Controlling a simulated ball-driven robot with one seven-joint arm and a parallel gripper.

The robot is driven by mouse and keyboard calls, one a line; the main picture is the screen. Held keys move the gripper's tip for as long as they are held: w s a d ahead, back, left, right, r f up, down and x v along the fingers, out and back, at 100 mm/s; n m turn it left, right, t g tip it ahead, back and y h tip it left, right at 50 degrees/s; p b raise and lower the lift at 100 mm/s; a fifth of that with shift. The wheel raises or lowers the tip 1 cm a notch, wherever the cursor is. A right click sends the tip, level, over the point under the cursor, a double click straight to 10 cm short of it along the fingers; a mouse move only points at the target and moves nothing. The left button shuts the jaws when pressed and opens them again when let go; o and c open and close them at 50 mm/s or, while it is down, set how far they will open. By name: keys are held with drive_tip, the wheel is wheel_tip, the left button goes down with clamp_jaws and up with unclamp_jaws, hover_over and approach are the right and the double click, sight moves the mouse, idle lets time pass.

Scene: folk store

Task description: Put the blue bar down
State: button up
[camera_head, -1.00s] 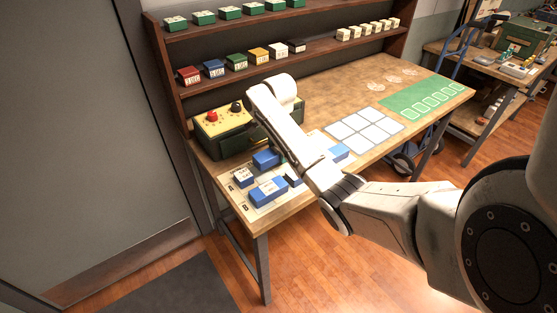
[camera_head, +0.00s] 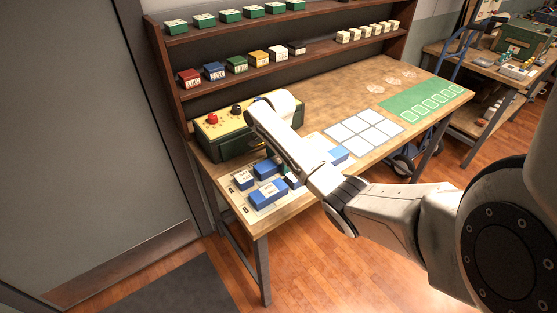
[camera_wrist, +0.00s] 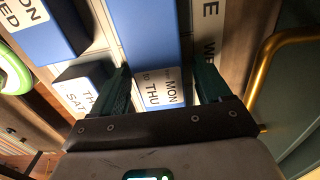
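The blue bar (camera_wrist: 151,45) lies between the two dark green fingers of my gripper (camera_wrist: 163,85) in the wrist view. Its white end label reads MON TO THU. The fingers stand along its two sides, and the gripper looks shut on it. In the head view the likely same bar (camera_head: 265,170) is low over the white lettered board (camera_head: 238,194); whether it touches the board is unclear. My gripper is mostly hidden behind my arm there. Another blue bar (camera_head: 268,191) lies in front of it, and a labelled bar (camera_head: 244,179) is to its left.
A green and yellow box (camera_head: 228,135) with knobs stands behind the board. Its brass handle (camera_wrist: 262,75) is close beside my gripper. White squares (camera_head: 365,128) and a green mat (camera_head: 425,97) are farther right. Shelves (camera_head: 185,88) hold labelled boxes.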

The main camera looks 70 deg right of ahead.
sight(278, 159)
drive_tip(key=shift+r+p, duration=2.1)
drive_tip(key=shift+r, duration=4.1)
